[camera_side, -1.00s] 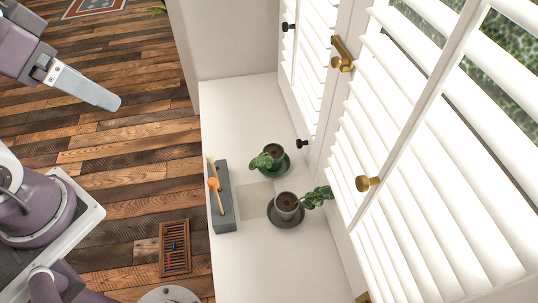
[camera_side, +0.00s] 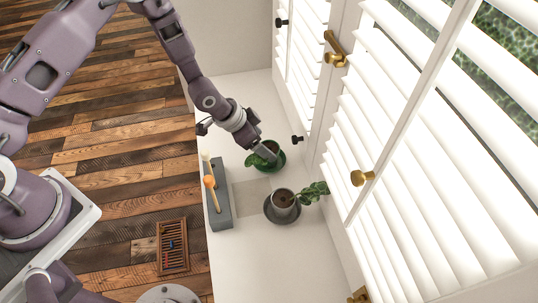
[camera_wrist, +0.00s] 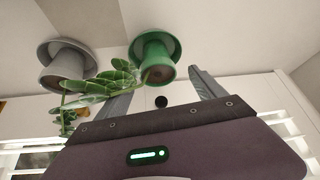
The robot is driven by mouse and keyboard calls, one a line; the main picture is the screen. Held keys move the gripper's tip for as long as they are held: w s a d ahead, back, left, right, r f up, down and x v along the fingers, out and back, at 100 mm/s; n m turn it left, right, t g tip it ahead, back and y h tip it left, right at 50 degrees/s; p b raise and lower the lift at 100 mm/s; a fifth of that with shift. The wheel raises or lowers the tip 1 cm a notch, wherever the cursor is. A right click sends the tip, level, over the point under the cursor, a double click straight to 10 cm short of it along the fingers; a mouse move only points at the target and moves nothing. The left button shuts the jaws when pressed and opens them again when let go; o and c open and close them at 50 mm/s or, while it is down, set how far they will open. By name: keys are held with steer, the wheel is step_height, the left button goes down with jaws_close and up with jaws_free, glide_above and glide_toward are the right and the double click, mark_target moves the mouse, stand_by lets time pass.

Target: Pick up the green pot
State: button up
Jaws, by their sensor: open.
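The green pot (camera_side: 275,150) holds a leafy plant and stands on its green saucer (camera_side: 280,165) on the white sill. My gripper (camera_side: 265,154) is at the pot, coming in from the upper left, and partly hides it in the side view. In the wrist view the green pot (camera_wrist: 152,68) appears between the two spread fingers of my gripper (camera_wrist: 165,76). The jaws are open and hold nothing. Leaves cross in front of the left finger there. I cannot tell whether a finger touches the pot.
A grey pot (camera_side: 284,201) with a plant stands on a dark saucer (camera_side: 277,216) close by. A grey block (camera_side: 218,212) with a stick and an orange ball (camera_side: 209,181) lies on the left. White louvred shutters (camera_side: 390,190) border the sill (camera_side: 300,262), which is clear in front.

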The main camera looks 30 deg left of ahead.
steer(key=x, duration=0.4)
steer(key=shift+d+f, duration=0.25)
steer(key=shift+f, duration=0.1)
steer(key=shift+r, duration=0.1)
jaws_close()
